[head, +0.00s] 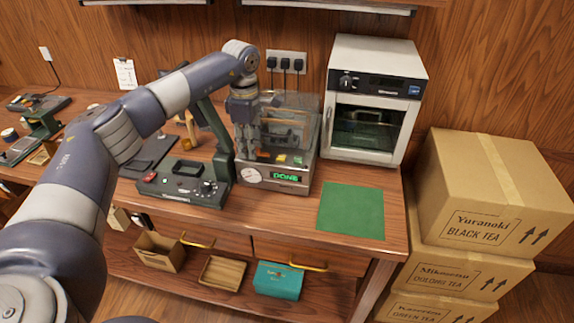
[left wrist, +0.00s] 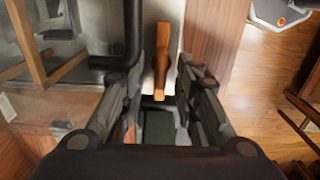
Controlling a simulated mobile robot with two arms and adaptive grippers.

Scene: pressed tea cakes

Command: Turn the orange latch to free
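The press machine (head: 290,182) stands on the bench with a clear cover (head: 305,110) and a lit green display reading DONE. My left gripper (head: 248,155) points down at the left front of this machine, close to the cover. In the left wrist view an orange piece (left wrist: 160,62), which looks like the latch, lies between the two spread fingers of my left gripper (left wrist: 158,112). The fingers stand apart with gaps on both sides of it. In the head view the latch is hidden behind the gripper or too small to tell. My right gripper is not in view.
A dark green device (head: 185,185) stands just left of the machine. A white oven (head: 372,100) stands to its right. A green mat (head: 352,211) lies bare at the bench's front right. Cardboard boxes (head: 490,200) are stacked right of the bench.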

